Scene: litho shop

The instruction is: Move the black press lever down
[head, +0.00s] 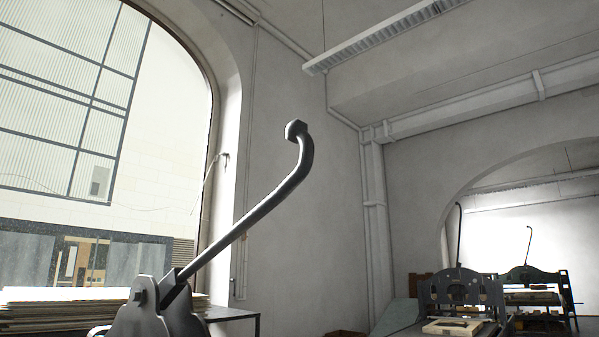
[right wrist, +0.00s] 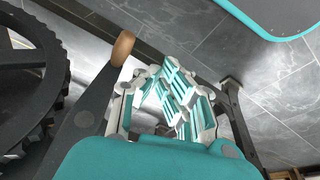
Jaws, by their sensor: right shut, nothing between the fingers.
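A dark grey press lever (head: 250,216) stands raised in the head view. It slants up to the right from its pivot bracket (head: 155,318) and bends upward near the top, ending in a knob (head: 294,130). No gripper is near it in this view. My right gripper (right wrist: 172,92) shows in the right wrist view, with its fingers closed together and empty. Beside it on the left is a dark bar (right wrist: 80,120) with a brown rounded end (right wrist: 122,48), apart from the fingers. My left gripper is not in view.
A dark toothed wheel (right wrist: 30,80) is left of the bar in the right wrist view, above a grey tiled floor (right wrist: 185,35). In the head view, stacked sheets (head: 60,312) lie at lower left. Other presses (head: 460,290) stand at lower right. A large window is at left.

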